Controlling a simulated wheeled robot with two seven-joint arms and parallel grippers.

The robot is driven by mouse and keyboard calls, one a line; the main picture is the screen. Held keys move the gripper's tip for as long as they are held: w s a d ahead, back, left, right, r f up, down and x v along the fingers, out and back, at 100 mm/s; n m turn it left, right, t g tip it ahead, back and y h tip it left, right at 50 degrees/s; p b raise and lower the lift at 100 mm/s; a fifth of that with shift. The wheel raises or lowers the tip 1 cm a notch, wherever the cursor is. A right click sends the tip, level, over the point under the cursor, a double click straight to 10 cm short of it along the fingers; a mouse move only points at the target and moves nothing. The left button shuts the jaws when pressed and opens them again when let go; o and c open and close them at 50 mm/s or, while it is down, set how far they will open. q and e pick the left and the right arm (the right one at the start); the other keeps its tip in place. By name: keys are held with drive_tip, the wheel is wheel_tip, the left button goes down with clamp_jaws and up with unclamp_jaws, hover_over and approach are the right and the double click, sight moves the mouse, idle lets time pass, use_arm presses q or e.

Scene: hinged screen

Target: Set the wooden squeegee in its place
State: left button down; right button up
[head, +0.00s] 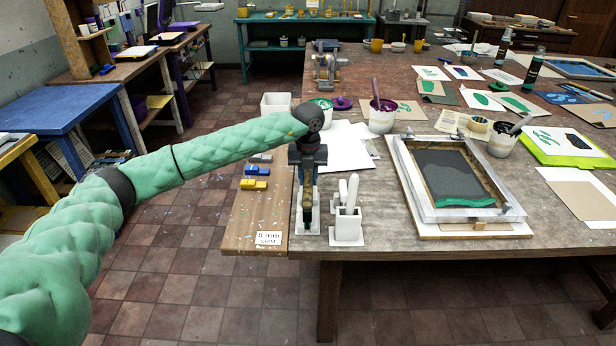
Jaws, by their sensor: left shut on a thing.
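My left gripper (307,200) points straight down at the front left of the big table, over a narrow white holder (306,226). It is shut on the wooden squeegee, of which only a small brownish part shows between and below the fingers; its lower end is at or inside the holder. I cannot tell whether it rests on the holder's bottom. A second white holder (346,229) with white-handled tools stands just to the right, apart from the gripper. My right gripper is out of view.
The hinged screen (409,187) with green ink lies right of the holders. Blue and yellow blocks (255,184) and a small sign (268,238) lie left. A white tub (381,120) and paper sheets (345,140) stand behind. The table's front edge is close to the holders.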

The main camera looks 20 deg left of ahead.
use_arm(q)
drive_tip(key=shift+b, duration=0.35)
idle(0.5)
idle(0.7)
drive_tip(key=shift+f+b, duration=0.15)
drive_tip(key=shift+b, duration=0.2)
drive_tip(key=shift+f+b, duration=1.35)
drive_tip(key=shift+f, duration=0.55)
drive_tip(key=c, duration=1.1)
unclamp_jaws()
